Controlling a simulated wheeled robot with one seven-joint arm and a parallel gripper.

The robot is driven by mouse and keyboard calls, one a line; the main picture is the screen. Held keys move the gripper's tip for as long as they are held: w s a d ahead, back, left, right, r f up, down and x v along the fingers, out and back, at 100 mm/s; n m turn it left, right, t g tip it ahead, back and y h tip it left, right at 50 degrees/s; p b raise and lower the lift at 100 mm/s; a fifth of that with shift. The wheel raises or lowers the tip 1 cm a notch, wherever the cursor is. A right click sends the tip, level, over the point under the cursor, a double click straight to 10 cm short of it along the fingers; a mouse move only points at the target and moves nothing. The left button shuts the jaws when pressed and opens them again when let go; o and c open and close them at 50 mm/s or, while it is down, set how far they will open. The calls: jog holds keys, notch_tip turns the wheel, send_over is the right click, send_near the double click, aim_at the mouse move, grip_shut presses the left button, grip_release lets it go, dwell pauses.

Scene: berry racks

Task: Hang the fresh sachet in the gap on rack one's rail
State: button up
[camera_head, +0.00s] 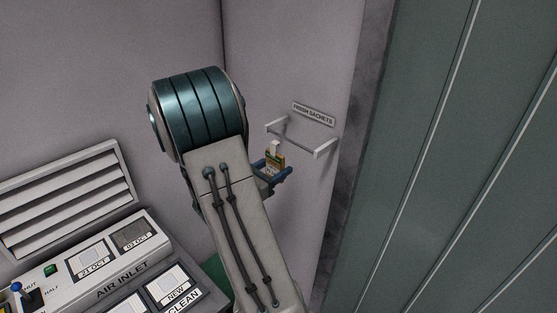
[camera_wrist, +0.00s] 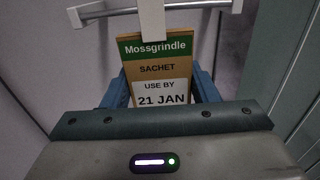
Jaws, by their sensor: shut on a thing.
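My gripper (camera_head: 273,173) is shut on a sachet (camera_head: 276,158) with a white hook at its top. In the wrist view the sachet (camera_wrist: 158,68) is upright between my blue fingers, with a green "Mossgrindle" band and "USE BY 21 JAN". Its white hook (camera_wrist: 152,22) reaches up in front of a pale rail (camera_wrist: 108,8). In the head view this wall rail (camera_head: 295,141) stands under a "FRESH SACHETS" sign (camera_head: 313,114), just above and behind the sachet. I cannot tell whether the hook touches the rail. No other sachet shows on it. Rack one is not identifiable here.
An air inlet console (camera_head: 124,268) with date cards and a lever stands at lower left, below a slatted vent (camera_head: 62,192). A green-grey panelled surface (camera_head: 450,150) fills the right side. The wall around the rail looks clear.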

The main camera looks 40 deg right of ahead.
jog(key=shift+s+a, duration=0.15)
jog(key=shift+a, duration=1.4)
